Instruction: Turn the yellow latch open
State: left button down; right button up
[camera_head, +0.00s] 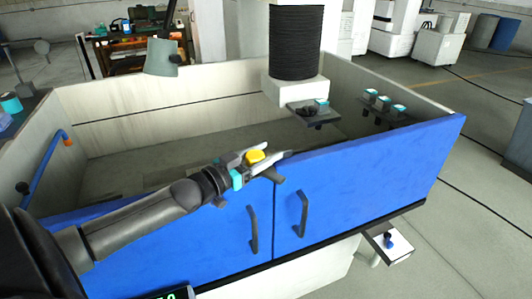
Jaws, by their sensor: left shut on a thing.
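The yellow latch (255,156) sits at the top edge of the blue doors, near the seam between them. My left gripper (256,160) is at the latch, its fingers shut around the yellow part. The fingers partly hide the latch, and its exact turn angle is hard to tell. A dark piece beside the latch reaches right along the door's top edge. The left blue door (200,240) and the right blue door (370,185) look closed, each with a dark vertical handle. My right gripper is not in view.
The white-walled tank (180,108) lies open behind the doors. A black ribbed column (296,45) on a white block hangs over it, with a small dark plate (312,110) below. A small white shelf (390,246) juts out at lower right.

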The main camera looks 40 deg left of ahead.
pick_arm(q)
jog(key=shift+r, duration=0.1)
jog(key=shift+c, duration=1)
grip_release()
jog(key=shift+s, duration=0.1)
jog(key=v, duration=1.5)
jog(key=shift+p, duration=0.35)
